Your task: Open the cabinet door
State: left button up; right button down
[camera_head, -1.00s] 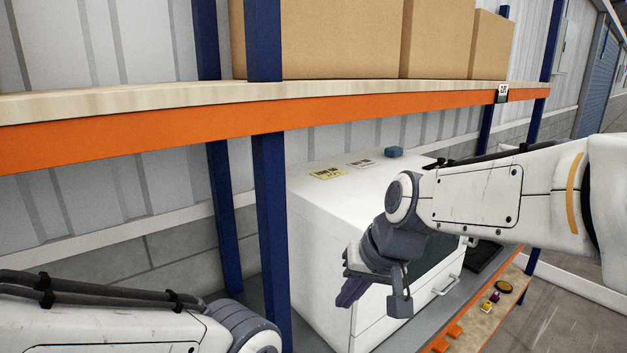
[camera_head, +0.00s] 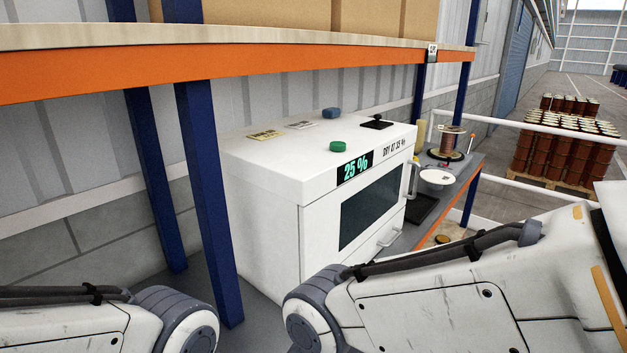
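The white cabinet (camera_head: 262,210) stands on the grey shelf under the orange beam. Its front door has a dark window (camera_head: 372,207) and looks shut. A vertical handle (camera_head: 412,180) is at the door's right edge, and a lower horizontal handle (camera_head: 391,233) sits below the window. My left arm is at the lower left. Neither gripper shows in the head view.
Blue rack posts (camera_head: 205,200) stand left of the cabinet. A green knob (camera_head: 337,147), a blue object (camera_head: 331,113) and a black lever (camera_head: 377,122) are on its top. A spool on a stand (camera_head: 449,144) is to the right. Drums on a pallet (camera_head: 562,150) stand farther off.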

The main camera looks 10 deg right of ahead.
aim_at(332, 226)
jog(key=z, duration=0.05)
jog(key=k, duration=1.2)
jog(key=z, duration=1.2)
jog(key=i, duration=1.5)
jog(key=u, duration=0.9)
jog(key=i, duration=0.35)
jog(key=u, duration=0.35)
